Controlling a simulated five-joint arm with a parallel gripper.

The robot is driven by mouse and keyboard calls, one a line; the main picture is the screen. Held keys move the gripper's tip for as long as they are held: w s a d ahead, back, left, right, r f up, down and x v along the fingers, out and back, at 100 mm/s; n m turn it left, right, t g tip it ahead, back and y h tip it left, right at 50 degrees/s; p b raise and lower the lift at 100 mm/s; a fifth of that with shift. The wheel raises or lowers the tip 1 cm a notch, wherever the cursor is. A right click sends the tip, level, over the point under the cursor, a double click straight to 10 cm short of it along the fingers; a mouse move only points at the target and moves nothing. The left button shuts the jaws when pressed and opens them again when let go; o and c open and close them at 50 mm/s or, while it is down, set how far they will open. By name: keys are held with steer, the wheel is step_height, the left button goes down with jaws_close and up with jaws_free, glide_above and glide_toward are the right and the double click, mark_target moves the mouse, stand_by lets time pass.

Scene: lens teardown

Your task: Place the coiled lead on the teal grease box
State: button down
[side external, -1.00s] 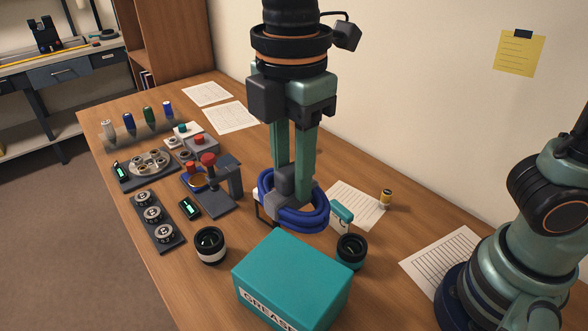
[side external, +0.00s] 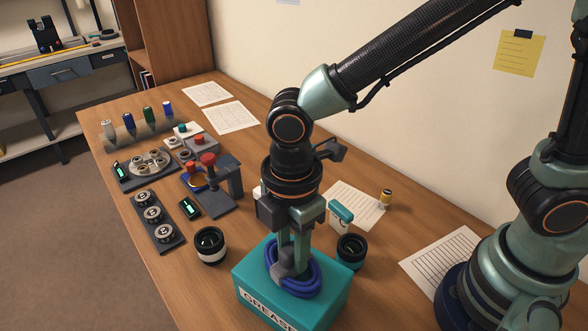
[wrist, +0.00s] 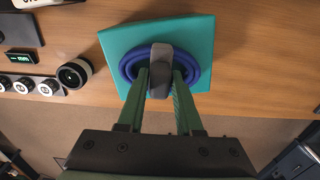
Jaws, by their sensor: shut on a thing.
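The coiled lead is a blue ring of cable (side external: 312,281) with a grey block at its middle. The teal grease box (side external: 258,296) stands near the front edge of the table. The coil lies at the top face of the box, inside its outline in the wrist view, where the coil (wrist: 192,60) and box (wrist: 203,30) both show. My gripper (side external: 291,268) points down over the box and is shut on the grey block of the coil. The fingers hide part of the coil. Whether its underside rests fully on the lid is hard to tell.
A lens with a white band (side external: 210,246) stands left of the box, and a dark lens (side external: 351,251) stands right of it. A teal-topped item (side external: 341,215) and paper sheets lie behind. A press stand (side external: 212,185) and trays fill the left side.

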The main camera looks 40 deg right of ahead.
steer(key=shift+f, duration=0.15)
steer(key=c, duration=0.6)
jaws_free()
step_height(320, 180, up, 12)
steer(key=w+d+m+t, duration=0.1)
steer(key=d+m+t, duration=0.1)
steer(key=d+m, duration=0.4)
steer(key=w+d+m+t, duration=0.1)
steer(key=d+m, duration=0.5)
steer(key=d, duration=0.3)
steer(key=w+d+m+t, duration=0.1)
steer(key=d+m+t, duration=0.1)
steer(key=d+m, duration=0.4)
steer(key=shift+w+d+r+t, duration=0.15)
steer(key=shift+d, duration=0.5)
steer(key=shift+w+d+r+t, duration=0.1)
steer(key=shift+d+t, duration=0.05)
steer(key=shift+d, duration=0.5)
